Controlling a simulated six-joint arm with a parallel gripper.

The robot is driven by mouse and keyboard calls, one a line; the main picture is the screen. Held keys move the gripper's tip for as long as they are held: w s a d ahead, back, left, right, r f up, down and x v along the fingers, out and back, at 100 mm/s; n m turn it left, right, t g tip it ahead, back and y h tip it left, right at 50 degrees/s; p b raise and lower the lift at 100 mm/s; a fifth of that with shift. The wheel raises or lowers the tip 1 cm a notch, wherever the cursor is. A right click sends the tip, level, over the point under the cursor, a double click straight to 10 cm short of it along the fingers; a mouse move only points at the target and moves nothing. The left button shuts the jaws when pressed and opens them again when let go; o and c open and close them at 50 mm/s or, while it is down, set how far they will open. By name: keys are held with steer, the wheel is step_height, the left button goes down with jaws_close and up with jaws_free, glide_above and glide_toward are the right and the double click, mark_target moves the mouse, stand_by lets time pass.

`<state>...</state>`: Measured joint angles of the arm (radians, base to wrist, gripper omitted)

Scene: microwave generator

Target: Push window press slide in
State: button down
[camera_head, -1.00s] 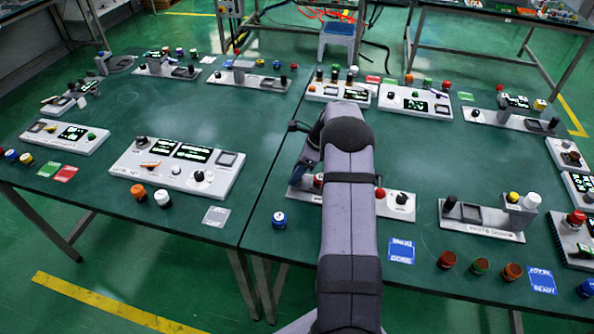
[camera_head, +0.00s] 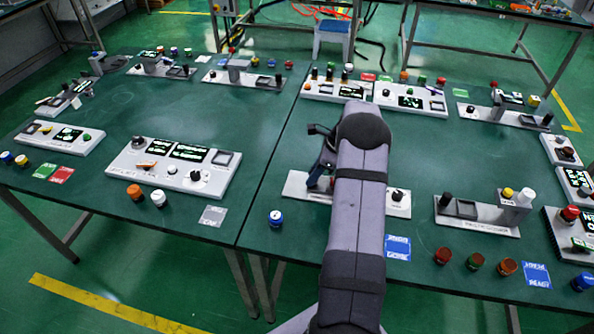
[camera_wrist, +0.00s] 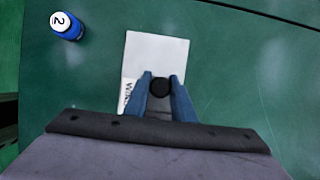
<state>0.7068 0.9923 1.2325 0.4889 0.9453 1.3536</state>
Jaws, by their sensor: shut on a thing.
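The window press slide is a pale base plate (camera_head: 304,188) in the head view, its middle hidden behind my arm. In the wrist view its white plate (camera_wrist: 157,50) lies under my gripper, with part of a printed label showing at the left. My gripper (camera_wrist: 160,80) points down with its two blue fingers on either side of a round black knob (camera_wrist: 160,88), shut on it. A second dark knob (camera_head: 397,195) stands at the plate's right end.
A blue-and-white numbered button (camera_head: 275,218) stands left of the plate, also in the wrist view (camera_wrist: 67,25). A blue card (camera_head: 398,248) lies in front. Another slide station (camera_head: 478,220) is to the right.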

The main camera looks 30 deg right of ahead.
mark_target(318, 183)
steer(key=shift+s+d, duration=0.95)
steer(key=shift+d, duration=0.05)
steer(key=c, duration=1.5)
jaws_free()
steer(key=shift+s+d, duration=0.1)
steer(key=shift+s, duration=0.05)
steer(key=shift+r, duration=0.1)
steer(key=shift+b+v, duration=0.9)
steer(key=shift+v, duration=2.7)
